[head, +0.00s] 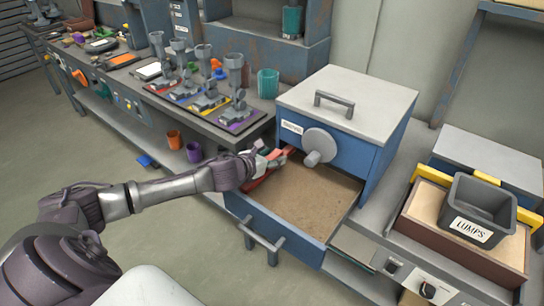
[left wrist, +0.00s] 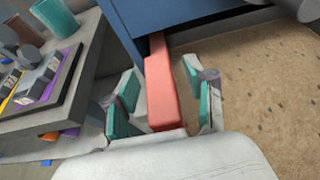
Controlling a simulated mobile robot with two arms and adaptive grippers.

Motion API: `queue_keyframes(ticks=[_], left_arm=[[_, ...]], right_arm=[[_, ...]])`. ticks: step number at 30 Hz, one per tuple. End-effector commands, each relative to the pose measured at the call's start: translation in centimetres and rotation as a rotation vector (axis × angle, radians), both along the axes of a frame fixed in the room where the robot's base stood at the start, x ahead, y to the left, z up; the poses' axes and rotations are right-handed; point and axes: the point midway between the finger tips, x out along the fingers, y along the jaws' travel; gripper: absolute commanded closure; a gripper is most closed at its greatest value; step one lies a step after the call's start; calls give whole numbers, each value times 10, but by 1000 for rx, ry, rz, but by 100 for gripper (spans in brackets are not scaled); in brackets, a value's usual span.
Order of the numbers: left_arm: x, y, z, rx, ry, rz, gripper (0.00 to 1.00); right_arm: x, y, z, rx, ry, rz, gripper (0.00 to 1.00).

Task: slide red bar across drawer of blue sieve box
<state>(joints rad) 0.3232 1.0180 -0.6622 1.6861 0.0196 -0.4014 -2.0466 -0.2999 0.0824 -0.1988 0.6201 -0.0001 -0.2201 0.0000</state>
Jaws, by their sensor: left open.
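The blue sieve box (head: 385,150) with a light grey lid stands on the bench in the head view. Its drawer (head: 255,221) is pulled out and holds a flat layer of sandy material (head: 310,195). The red bar (left wrist: 163,90) lies along the drawer's left side, near the box front, in the left wrist view; in the head view it is partly hidden by my gripper. My left gripper (head: 268,160) is open. Its teal-padded fingers (left wrist: 165,108) stand on either side of the bar's near end, with gaps visible. My right gripper is not in view.
A grey bin labelled LUMPS (head: 478,211) sits on a tray (head: 455,240) at the right. Several grey devices on coloured mats (head: 237,125) stand on the bench left of the box, with a teal cup (head: 268,83) behind. A round grey knob (head: 318,145) juts over the drawer.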

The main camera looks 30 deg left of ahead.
Motion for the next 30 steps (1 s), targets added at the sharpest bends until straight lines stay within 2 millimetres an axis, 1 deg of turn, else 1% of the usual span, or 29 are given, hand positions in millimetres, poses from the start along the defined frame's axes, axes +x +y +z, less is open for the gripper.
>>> queue_keyframes(ticks=[1,2,3,11,19,23,26,29,30], left_arm=[[0,0,0,0,0,0,46],[0,0,0,0,0,0,49],[0,0,0,0,0,0,56],[0,0,0,0,0,1,99],[-1,0,0,0,0,1,100],[-1,-6,1,-1,0,0,100],[-2,-19,2,-3,1,-2,100],[-4,-40,4,-6,1,-4,100],[-4,-51,5,-5,0,-5,100]], right_arm=[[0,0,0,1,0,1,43],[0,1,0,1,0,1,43],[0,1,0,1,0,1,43],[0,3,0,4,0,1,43],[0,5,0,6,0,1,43],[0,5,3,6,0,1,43],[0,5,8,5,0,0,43],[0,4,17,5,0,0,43],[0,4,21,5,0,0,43]])
